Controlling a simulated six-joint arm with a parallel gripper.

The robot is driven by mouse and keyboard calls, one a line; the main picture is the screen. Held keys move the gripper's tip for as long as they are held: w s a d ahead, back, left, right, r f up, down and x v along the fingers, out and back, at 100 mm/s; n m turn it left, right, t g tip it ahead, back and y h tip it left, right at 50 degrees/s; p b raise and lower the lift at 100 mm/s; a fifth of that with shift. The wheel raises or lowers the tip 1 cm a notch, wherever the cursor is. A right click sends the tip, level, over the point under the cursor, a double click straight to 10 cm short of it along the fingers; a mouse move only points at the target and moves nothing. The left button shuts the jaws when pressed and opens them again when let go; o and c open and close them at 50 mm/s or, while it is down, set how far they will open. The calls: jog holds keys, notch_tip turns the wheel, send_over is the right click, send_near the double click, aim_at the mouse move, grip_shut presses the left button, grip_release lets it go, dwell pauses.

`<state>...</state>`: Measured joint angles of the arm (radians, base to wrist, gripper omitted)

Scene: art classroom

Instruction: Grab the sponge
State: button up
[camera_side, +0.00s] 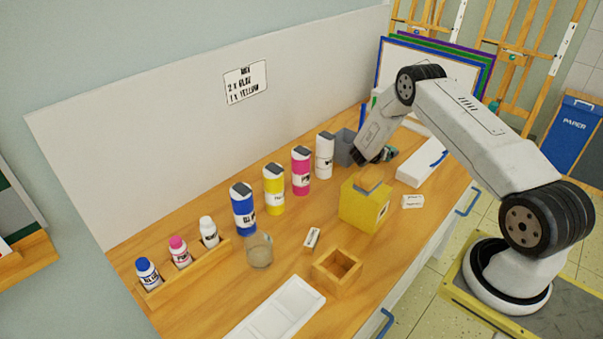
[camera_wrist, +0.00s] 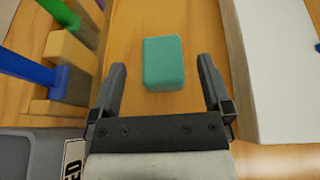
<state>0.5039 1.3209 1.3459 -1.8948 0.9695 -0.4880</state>
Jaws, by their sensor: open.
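The sponge (camera_wrist: 164,63) is a teal-green rounded block lying on the wooden table. In the wrist view it sits ahead of and between the two fingers of my gripper (camera_wrist: 162,75). The fingers are open and apart from it, and nothing is held. The sponge's near end reaches back between the fingertips. In the side view my gripper (camera_side: 388,155) is low over the table near the back, beside a grey bin, and the sponge is mostly hidden there.
A white slab (camera_side: 422,165) with a blue item on it lies to the right of the gripper. A wooden rack with coloured handles (camera_wrist: 66,75) is at left in the wrist view. A grey bin (camera_side: 343,148), a yellow box (camera_side: 362,208) and several paint bottles stand nearby.

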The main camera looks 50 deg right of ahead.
jog(key=shift+x, duration=2.2)
jog(key=c, duration=1.2)
